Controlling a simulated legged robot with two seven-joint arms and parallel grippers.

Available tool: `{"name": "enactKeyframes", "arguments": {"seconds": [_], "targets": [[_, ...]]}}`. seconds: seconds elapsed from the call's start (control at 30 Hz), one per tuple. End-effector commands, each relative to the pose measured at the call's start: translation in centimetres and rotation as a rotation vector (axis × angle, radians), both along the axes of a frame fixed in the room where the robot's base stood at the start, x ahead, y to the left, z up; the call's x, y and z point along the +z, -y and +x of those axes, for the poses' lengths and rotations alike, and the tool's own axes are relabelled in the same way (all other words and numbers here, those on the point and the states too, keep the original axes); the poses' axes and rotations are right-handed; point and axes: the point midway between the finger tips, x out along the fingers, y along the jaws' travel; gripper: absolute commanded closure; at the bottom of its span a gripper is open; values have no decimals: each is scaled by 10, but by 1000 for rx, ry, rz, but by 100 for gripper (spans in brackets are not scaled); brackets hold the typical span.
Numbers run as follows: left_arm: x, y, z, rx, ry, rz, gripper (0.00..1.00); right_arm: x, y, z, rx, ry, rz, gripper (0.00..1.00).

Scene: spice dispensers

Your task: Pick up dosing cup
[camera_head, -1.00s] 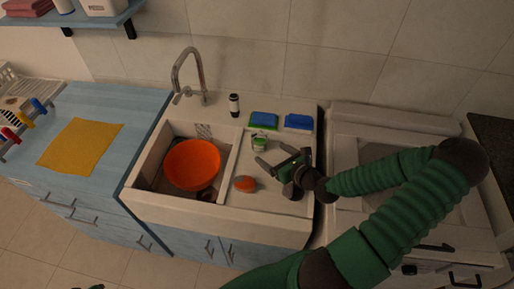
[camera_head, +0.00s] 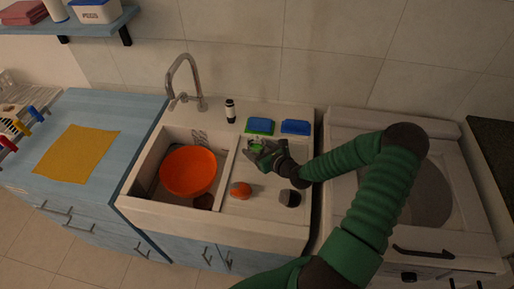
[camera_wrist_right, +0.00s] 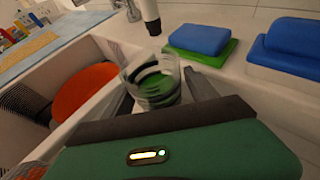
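The dosing cup looks like a small clear cup with green in it, on the sink's drainboard. In the right wrist view the cup (camera_wrist_right: 152,82) is upright, between and just beyond my fingers. In the head view it shows as a small green patch (camera_head: 257,146), partly covered by my right gripper (camera_head: 258,153). The right gripper is open, with one finger on each side of the cup; I cannot tell whether they touch it. My left gripper is not in view.
An orange bowl (camera_head: 189,171) sits in the basin at left. A dark-capped bottle (camera_head: 230,111) and blue sponges (camera_head: 295,127) stand behind. An orange-red item (camera_head: 241,190) and a dark round item (camera_head: 290,198) lie in front on the drainboard.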

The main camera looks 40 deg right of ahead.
Motion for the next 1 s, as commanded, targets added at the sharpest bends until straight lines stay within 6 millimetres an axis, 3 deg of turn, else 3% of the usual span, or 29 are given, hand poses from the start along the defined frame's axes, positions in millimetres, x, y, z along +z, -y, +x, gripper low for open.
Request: {"name": "enactKeyframes", "arguments": {"seconds": [0.07, 0.4, 0.77, 1.0], "targets": [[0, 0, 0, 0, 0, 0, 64, 0, 0, 0, 0, 0, -1, 45], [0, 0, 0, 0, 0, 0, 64, 1, -1, 0, 1, 0, -2, 90], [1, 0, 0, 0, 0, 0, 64, 3, 0, 0, 0, 1, -1, 90], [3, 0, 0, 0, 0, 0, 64, 23, -1, 0, 0, 3, -3, 90]]}}
